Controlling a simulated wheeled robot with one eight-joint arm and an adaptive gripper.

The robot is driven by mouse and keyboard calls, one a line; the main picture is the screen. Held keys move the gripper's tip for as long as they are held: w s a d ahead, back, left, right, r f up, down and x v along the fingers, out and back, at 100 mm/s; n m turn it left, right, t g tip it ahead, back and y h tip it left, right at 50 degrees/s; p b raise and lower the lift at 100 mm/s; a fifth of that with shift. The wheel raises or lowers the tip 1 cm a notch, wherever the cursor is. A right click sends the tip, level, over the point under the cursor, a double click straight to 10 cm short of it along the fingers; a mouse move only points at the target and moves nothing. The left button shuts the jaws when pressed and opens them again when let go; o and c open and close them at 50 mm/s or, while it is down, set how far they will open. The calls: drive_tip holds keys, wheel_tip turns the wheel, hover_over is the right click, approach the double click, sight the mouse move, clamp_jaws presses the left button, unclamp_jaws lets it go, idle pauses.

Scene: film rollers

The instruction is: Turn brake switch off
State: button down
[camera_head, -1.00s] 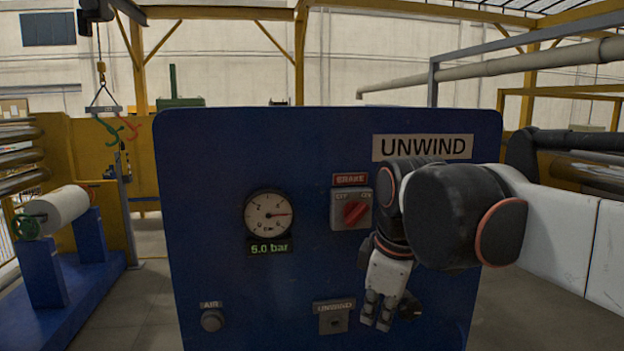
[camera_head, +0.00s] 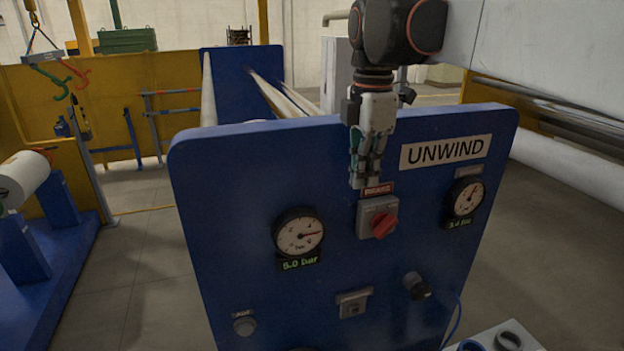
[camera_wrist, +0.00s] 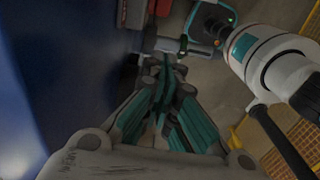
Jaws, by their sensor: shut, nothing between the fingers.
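The brake switch is a red knob (camera_head: 384,225) on a grey plate (camera_head: 366,218), under a red label (camera_head: 379,189) on the blue panel. The knob looks tilted toward the upper right; the plate's markings are too small to read now. My gripper (camera_head: 364,184) points down in front of the panel, its fingers shut and empty. Its tips are above and slightly left of the knob, covering part of the red label; contact with the panel cannot be told. In the wrist view my shut fingers (camera_wrist: 165,75) are beside the blue panel (camera_wrist: 60,80), with what looks like the grey plate and red knob beyond.
The panel also holds a left gauge (camera_head: 299,235), a right gauge (camera_head: 466,198), an air button (camera_head: 244,324), a small unwind switch (camera_head: 353,306) and a black knob (camera_head: 416,285). A white roll (camera_head: 22,178) is at the left. Floor left of the panel is clear.

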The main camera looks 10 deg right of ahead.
drive_tip(key=shift+w+a+r, duration=0.15)
drive_tip(key=shift+w+r, duration=0.25)
drive_tip(key=shift+r, duration=0.25)
drive_tip(key=p, duration=0.2)
hover_over(368, 224)
drive_tip(key=s+a, duration=0.3)
drive_tip(key=f, duration=1)
drive_tip(key=shift+a, duration=0.2)
drive_tip(key=shift+w+d+f+p, duration=0.2)
drive_tip(key=shift+d+f+p, duration=0.4)
drive_tip(key=shift+d+f, duration=0.8)
drive_tip(key=shift+s+a+f+b, duration=0.15)
drive_tip(key=shift+a+f+b, duration=0.15)
drive_tip(key=shift+b, duration=0.15)
drive_tip(key=shift+f, duration=0.1)
